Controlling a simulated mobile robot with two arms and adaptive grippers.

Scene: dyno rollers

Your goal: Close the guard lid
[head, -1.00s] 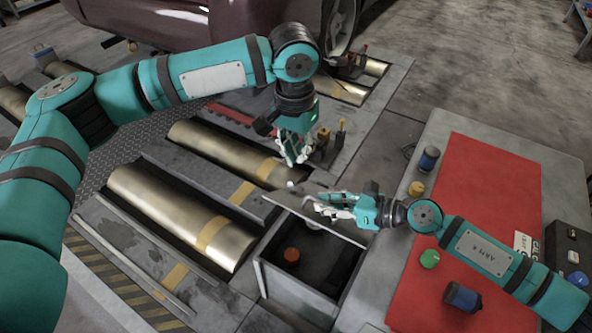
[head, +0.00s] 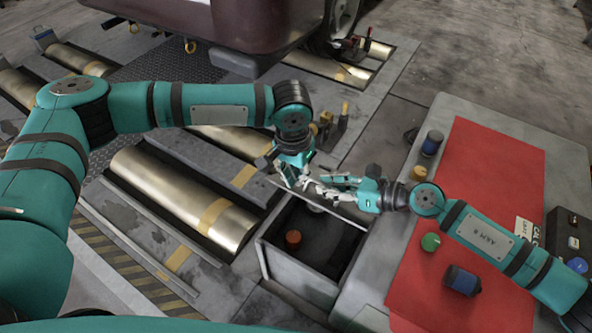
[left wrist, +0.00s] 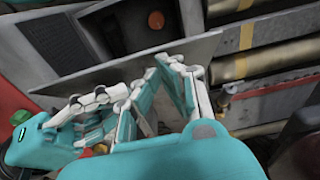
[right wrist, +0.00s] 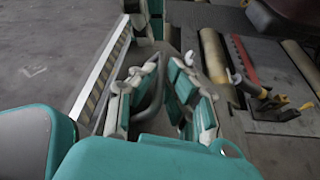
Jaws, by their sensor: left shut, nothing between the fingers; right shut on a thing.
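The guard lid (head: 342,212) is a flat grey plate, raised and tilted over the back of an open grey box (head: 291,265). It also shows in the left wrist view (left wrist: 135,66). My right gripper (head: 320,190) is at the lid's upper face and is shut on it; the exact grip is partly hidden by the fingers. In the right wrist view a grey curved bar (right wrist: 150,103) shows between its fingers. My left gripper (head: 291,183) is shut and empty, close beside the right fingertips near the lid's far end; I cannot tell whether it touches the lid.
An orange-red knob (head: 293,238) is inside the box. A bench with a red mat (head: 490,175) stands at the right, with several coloured-capped items. Brass rollers (head: 180,195) lie in the floor at the left. A maroon car (head: 220,25) is behind.

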